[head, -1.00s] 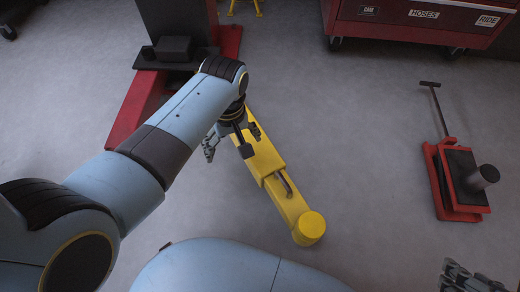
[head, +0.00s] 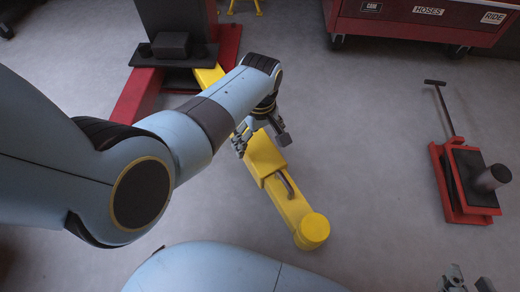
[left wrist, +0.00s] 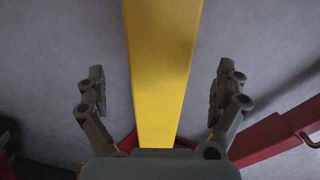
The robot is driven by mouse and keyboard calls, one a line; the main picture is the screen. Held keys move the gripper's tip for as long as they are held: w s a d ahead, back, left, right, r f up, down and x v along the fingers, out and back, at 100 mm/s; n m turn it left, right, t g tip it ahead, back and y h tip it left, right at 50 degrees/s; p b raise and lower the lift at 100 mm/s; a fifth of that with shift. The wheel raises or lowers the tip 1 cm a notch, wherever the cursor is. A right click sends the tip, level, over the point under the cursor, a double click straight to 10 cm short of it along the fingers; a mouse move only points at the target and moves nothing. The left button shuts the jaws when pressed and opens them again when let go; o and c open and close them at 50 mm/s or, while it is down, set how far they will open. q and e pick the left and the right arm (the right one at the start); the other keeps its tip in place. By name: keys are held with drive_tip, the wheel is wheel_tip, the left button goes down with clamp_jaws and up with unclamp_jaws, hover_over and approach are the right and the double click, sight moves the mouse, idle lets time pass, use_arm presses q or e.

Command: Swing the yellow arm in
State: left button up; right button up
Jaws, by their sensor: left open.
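The yellow arm (head: 290,203) stretches from the red lift base at the upper left down toward the bottom centre of the head view. It ends in a round yellow pad (head: 313,230) and has a small handle (head: 285,183) on its side. My left gripper (head: 262,143) is over the middle of the yellow arm, open. In the left wrist view the yellow arm (left wrist: 162,75) runs between the two spread fingers (left wrist: 160,95), with a gap on each side. My right gripper (head: 468,282) shows only partly at the bottom right edge; its jaw state is unclear.
The red lift base (head: 140,98) with its dark post (head: 175,20) stands at the upper left. A red jack (head: 465,180) with a long handle stands at the right. A red cabinet (head: 420,20) is at the back. The grey floor between is clear.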

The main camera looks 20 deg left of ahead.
sight(260, 148)
use_arm(q)
wheel_tip(260, 148, down, 3)
drive_tip(key=shift+r+b, duration=0.1)
drive_tip(key=shift+b, duration=0.75)
wheel_tip(260, 148, down, 2)
drive_tip(key=shift+f+b, duration=0.2)
drive_tip(key=shift+b, duration=0.65)
use_arm(e)
drive_tip(key=w+a+r+n+t+y, duration=0.1)
drive_tip(key=w+r+t, duration=0.4)
drive_tip(key=r, duration=0.6)
drive_tip(key=w+a+r+n+t+y, duration=0.1)
drive_tip(key=w+r+t+y, duration=0.1)
drive_tip(key=w+r+t, duration=0.4)
drive_tip(key=shift+w+a+r, duration=0.25)
drive_tip(key=shift+w+r, duration=0.05)
drive_tip(key=shift+r, duration=2.3)
